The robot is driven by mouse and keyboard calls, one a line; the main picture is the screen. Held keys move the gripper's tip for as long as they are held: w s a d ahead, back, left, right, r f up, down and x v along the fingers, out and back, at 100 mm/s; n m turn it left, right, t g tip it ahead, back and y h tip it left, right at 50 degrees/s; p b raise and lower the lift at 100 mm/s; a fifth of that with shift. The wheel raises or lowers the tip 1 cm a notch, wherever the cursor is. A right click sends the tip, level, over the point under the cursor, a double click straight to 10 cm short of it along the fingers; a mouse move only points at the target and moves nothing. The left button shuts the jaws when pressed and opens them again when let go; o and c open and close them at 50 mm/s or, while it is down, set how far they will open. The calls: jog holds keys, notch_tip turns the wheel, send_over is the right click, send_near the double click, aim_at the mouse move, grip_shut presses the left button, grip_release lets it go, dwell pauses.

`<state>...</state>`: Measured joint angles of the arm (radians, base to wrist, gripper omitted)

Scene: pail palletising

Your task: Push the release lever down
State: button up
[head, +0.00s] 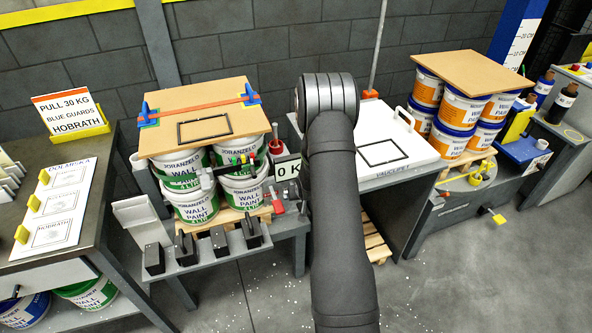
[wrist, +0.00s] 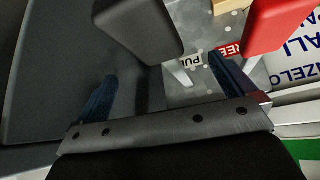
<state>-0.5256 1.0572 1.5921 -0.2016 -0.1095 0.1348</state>
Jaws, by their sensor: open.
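The red handle lies ahead of the right finger, with no contact visible. My arm hides the gripper in the head view.
White-green pails (head: 193,205) stand just behind the levers under a board (head: 205,98) with an orange strap. Black levers (head: 218,240) line the front shelf. A white-topped bench (head: 375,130) and orange-labelled pails (head: 455,110) are to the right. The floor in front is open.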

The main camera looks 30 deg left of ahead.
jog(key=s+d+r+n+t+y, duration=0.2)
jog(key=s+d+r+t+y, duration=0.5)
jog(key=s+d+y, duration=0.25)
jog(key=x, duration=0.9)
jog(key=shift+w+a+f, duration=0.1)
jog(key=shift+w+a, duration=0.1)
jog(key=shift+a, duration=0.15)
dwell(0.6)
jog(key=v, duration=1)
